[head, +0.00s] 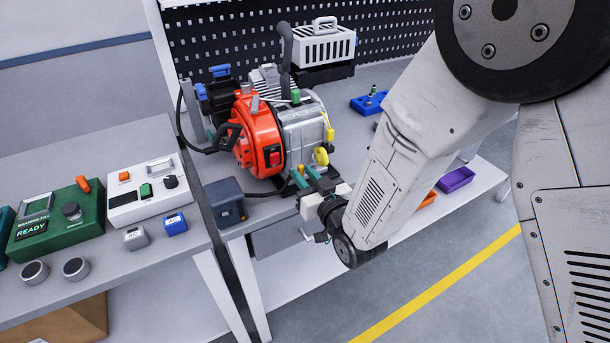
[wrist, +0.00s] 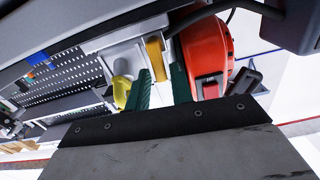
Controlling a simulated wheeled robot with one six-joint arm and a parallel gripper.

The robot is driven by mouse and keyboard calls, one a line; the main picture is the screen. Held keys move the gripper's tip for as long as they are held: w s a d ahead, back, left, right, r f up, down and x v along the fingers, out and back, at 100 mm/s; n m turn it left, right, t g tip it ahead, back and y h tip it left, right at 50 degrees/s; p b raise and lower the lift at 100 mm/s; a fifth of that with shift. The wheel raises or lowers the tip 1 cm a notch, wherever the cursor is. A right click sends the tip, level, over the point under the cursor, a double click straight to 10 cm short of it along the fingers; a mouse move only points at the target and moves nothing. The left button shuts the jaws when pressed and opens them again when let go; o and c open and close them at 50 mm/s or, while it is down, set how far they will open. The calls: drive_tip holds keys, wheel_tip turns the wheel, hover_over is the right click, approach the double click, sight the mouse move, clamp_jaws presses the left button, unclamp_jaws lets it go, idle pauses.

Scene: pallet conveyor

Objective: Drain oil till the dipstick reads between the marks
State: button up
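The engine (head: 302,127) stands on the bench, with a red-orange housing (head: 259,138) and a grey metal block. A yellow cap (head: 321,156) sits low on its front right side; it also shows in the wrist view (wrist: 121,92). A small orange-yellow knob (head: 301,168) is at the engine's lower edge; in the wrist view an orange-yellow piece (wrist: 155,48) lies just beyond the fingertips. My gripper (head: 305,174), with green fingers, is at the engine's base. In the wrist view its fingers (wrist: 161,72) stand apart with nothing gripped. I cannot make out a dipstick reading.
A dark blue-grey box (head: 226,203) stands left of my gripper at the bench edge. Left are a green tester reading READY (head: 57,222), a white switch panel (head: 145,189), and small grey and blue blocks. A blue tray (head: 368,103) lies behind my arm.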

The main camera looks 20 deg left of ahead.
drive_tip(key=v, duration=0.7)
drive_tip(key=shift+s+d, duration=0.1)
drive_tip(key=shift+s, duration=0.05)
idle(7.2)
